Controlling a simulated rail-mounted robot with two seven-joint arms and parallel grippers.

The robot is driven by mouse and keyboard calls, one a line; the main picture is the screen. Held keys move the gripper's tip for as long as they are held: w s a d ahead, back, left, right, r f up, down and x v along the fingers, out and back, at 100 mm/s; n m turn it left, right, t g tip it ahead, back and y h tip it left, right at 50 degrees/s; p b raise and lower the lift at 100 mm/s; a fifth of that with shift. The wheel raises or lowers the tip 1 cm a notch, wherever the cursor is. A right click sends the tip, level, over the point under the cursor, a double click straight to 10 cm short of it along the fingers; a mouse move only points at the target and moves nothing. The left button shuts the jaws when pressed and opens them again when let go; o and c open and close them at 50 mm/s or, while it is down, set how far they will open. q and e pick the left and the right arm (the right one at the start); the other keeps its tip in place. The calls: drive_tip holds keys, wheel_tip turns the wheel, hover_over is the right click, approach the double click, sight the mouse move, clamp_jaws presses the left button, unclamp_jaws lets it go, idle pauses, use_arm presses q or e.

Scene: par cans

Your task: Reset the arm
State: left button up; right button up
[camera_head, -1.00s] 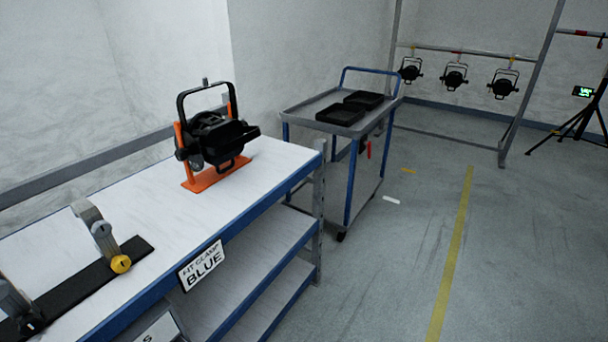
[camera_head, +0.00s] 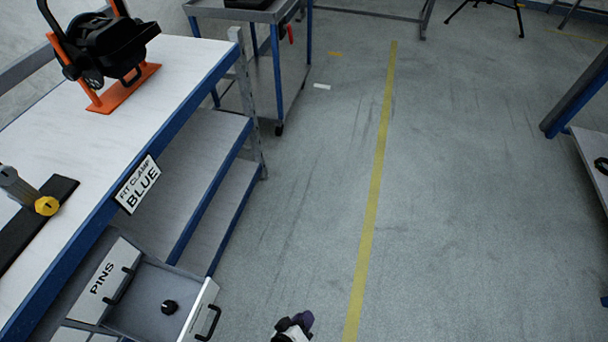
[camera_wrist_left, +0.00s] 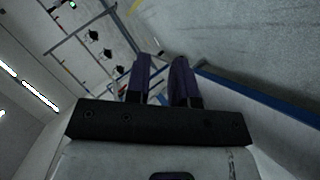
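My left gripper (camera_head: 296,324) shows at the bottom edge of the head view, small and partly cut off, over the open floor. It is just right of an open drawer (camera_head: 205,312) and apart from it. In the left wrist view its two dark purple fingers (camera_wrist_left: 160,80) stand apart with a visible gap and nothing between them. My right gripper is not in view.
A workbench (camera_head: 190,62) on the left carries a black par can (camera_head: 103,42) on an orange stand (camera_head: 125,90). The open drawer holds a small black knob-like part (camera_head: 169,307). A trolley (camera_head: 262,14) stands behind. The floor (camera_head: 310,190) is clear in the middle.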

use_arm(q)
drive_tip(key=s+a+r+m+g+y+p, duration=0.2)
drive_tip(key=s+a+r+p, duration=0.25)
drive_tip(key=a+r, duration=0.4)
drive_tip(key=s+a+r+m+g+y+p, duration=0.25)
drive_tip(key=a+r+p, duration=0.35)
drive_tip(key=r, duration=0.6)
drive_tip(key=s+a+r+m+g+y+p, duration=0.1)
drive_tip(key=s+a+r+m+y+p, duration=0.1)
drive_tip(key=s+a+r+p, duration=0.45)
wheel_tip(320, 180, up, 42)
drive_tip(key=w+p, duration=0.1)
drive_tip(key=p, duration=3.7)
drive_tip(key=shift+w+a+f, duration=0.15)
drive_tip(key=shift+w+f, duration=0.1)
drive_tip(key=shift+w, duration=0.15)
drive_tip(key=shift+m+g, duration=0.25)
